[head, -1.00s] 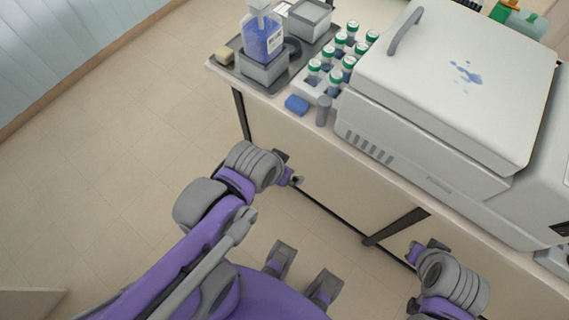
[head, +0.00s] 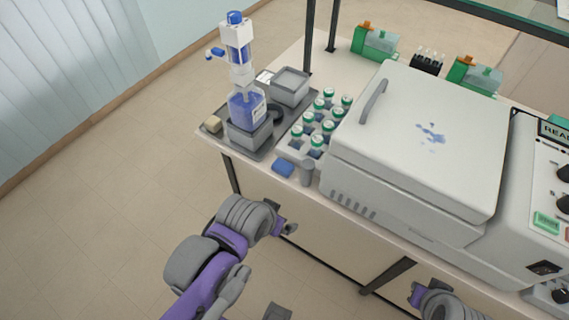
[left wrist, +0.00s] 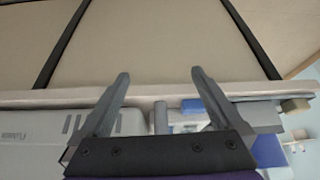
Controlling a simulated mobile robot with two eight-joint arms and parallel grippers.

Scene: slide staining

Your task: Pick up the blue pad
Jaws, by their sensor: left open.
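The blue pad (head: 284,168) lies on the bench top near its front edge, left of a small grey cylinder and in front of the vial rack. It also shows in the left wrist view (left wrist: 192,105), near the right finger. My left gripper (head: 287,228) is in front of the bench, below and apart from the pad. In the left wrist view its two fingers (left wrist: 158,85) are spread wide with nothing between them. My right gripper (head: 416,295) is at the lower right in front of the bench, and its jaws are too small to read.
A grey cylinder (head: 307,172) stands right beside the pad. The vial rack (head: 296,140) with green-capped vials is behind. A grey tray (head: 222,122) holds a blue bottle (head: 247,105) and a tan block (head: 212,124). A large white machine (head: 420,145) fills the right.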

